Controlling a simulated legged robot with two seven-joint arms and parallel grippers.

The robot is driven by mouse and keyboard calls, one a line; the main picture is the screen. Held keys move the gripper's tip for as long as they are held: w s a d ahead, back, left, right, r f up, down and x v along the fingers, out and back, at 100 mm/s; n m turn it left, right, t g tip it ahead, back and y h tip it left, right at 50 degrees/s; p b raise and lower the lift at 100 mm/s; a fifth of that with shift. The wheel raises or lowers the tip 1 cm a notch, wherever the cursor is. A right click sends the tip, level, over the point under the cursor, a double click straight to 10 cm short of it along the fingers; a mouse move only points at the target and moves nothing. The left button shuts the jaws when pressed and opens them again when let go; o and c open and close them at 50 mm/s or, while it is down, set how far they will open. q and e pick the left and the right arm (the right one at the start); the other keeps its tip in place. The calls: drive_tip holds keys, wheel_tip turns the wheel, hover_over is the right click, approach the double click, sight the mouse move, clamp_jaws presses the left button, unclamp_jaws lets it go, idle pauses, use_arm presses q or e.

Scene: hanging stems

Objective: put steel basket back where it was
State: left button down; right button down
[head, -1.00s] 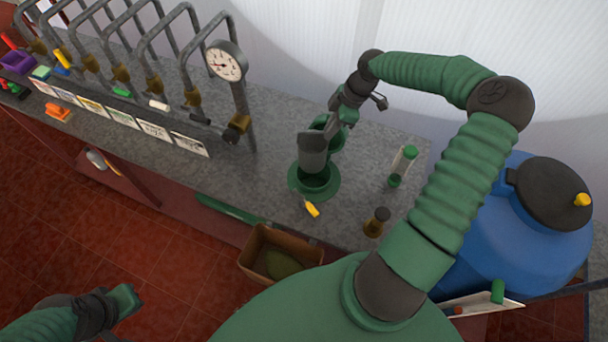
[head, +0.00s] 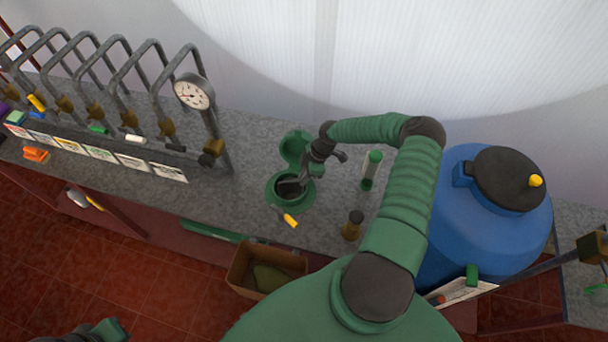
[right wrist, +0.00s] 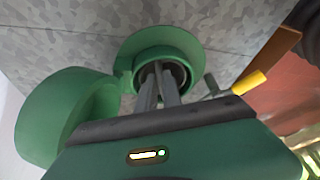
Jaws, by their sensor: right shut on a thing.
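The green housing (head: 276,203) stands on the grey bench top with its round mouth facing up. Its green lid (head: 295,147) is swung open behind it. The grey steel basket (head: 287,188) sits down inside the housing, with only its top part showing. My right gripper (head: 301,181) is over the mouth with its fingers reaching in, shut on the basket. In the right wrist view the fingers (right wrist: 158,92) go into the ring of the housing (right wrist: 152,43); the lid (right wrist: 70,115) is at left. My left gripper (head: 115,331) is at the lower left edge, partly cut off, away from the bench.
A yellow-handled valve (head: 290,220) sticks out at the housing's front. A green-capped vial (head: 371,170) and a brown bottle (head: 352,225) stand to the right. A pipe rack with a gauge (head: 194,92) is at left. A blue barrel (head: 480,220) stands right; a cardboard box (head: 266,268) is below.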

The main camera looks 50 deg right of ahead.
drive_tip(key=shift+a, duration=0.1)
drive_tip(key=shift+w+f, duration=0.15)
drive_tip(key=c, duration=1.5)
unclamp_jaws()
drive_tip(key=shift+w, duration=0.1)
